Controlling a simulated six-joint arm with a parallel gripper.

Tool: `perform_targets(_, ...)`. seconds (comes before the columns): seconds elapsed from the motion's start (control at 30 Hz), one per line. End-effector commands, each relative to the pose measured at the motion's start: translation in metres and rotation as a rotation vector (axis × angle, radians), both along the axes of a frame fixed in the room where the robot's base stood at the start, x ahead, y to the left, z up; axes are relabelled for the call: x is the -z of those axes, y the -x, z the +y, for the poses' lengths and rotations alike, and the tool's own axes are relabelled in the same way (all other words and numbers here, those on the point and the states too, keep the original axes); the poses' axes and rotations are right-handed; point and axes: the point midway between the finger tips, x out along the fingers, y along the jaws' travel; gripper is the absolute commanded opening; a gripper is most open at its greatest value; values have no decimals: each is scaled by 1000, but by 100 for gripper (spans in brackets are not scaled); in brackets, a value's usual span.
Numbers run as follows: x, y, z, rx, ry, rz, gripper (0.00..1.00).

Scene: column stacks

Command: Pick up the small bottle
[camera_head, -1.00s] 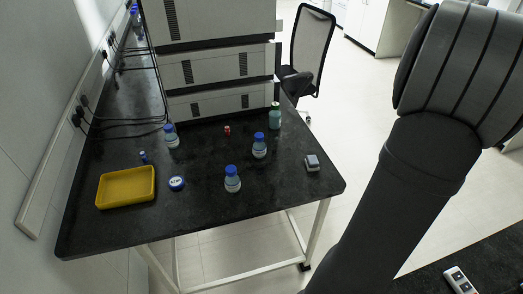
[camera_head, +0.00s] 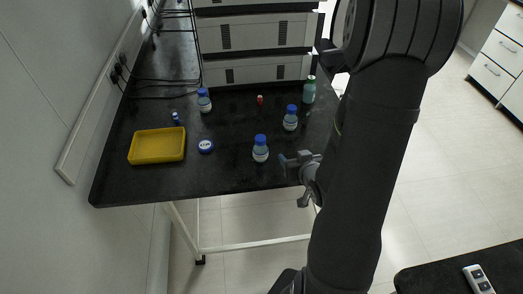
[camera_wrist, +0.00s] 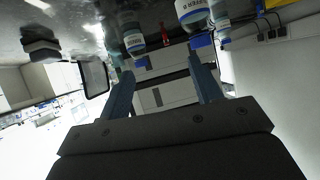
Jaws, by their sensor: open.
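Several small blue-capped bottles stand upright on the black table: one at the front (camera_head: 260,150), one to its right and farther back (camera_head: 290,119), and one at the back left (camera_head: 204,101). I cannot tell which one the task means. My gripper (camera_head: 291,160) is open and empty at the table's right front edge, just right of the front bottle and apart from it. In the wrist view my two blue fingers (camera_wrist: 163,82) are spread with nothing between them. Labelled bottles show beyond them, a large one (camera_wrist: 192,12) and a smaller-looking one (camera_wrist: 133,38).
A yellow tray (camera_head: 157,146), a round blue-and-white lid (camera_head: 206,146) and a small blue vial (camera_head: 176,119) lie left. A red vial (camera_head: 260,100) and a green bottle (camera_head: 309,91) stand behind, before the stacked instruments (camera_head: 256,70). A dark grey device (camera_wrist: 40,42) shows in the wrist view.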

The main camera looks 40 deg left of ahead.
Motion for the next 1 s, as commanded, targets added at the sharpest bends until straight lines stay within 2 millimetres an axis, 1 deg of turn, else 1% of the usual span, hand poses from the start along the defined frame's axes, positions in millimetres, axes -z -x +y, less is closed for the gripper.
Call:
perform_targets(0.03,-2,16,8,-48,-16,-26,59)
perform_targets(0.1,-7,30,15,-95,-35,-64,59)
perform_targets(0.2,-12,42,20,-132,-55,-96,59)
perform_targets(0.27,-12,44,24,-143,-61,-105,59)
perform_targets(0.37,-8,39,34,-148,-63,-108,59)
perform_targets(0.7,21,4,93,-146,-61,-107,59)
perform_targets(0.8,27,-4,106,-144,-62,-108,59)
perform_targets(0.9,31,-9,115,-144,-62,-108,59)
perform_targets(1.0,33,-12,119,-142,-61,-107,59)
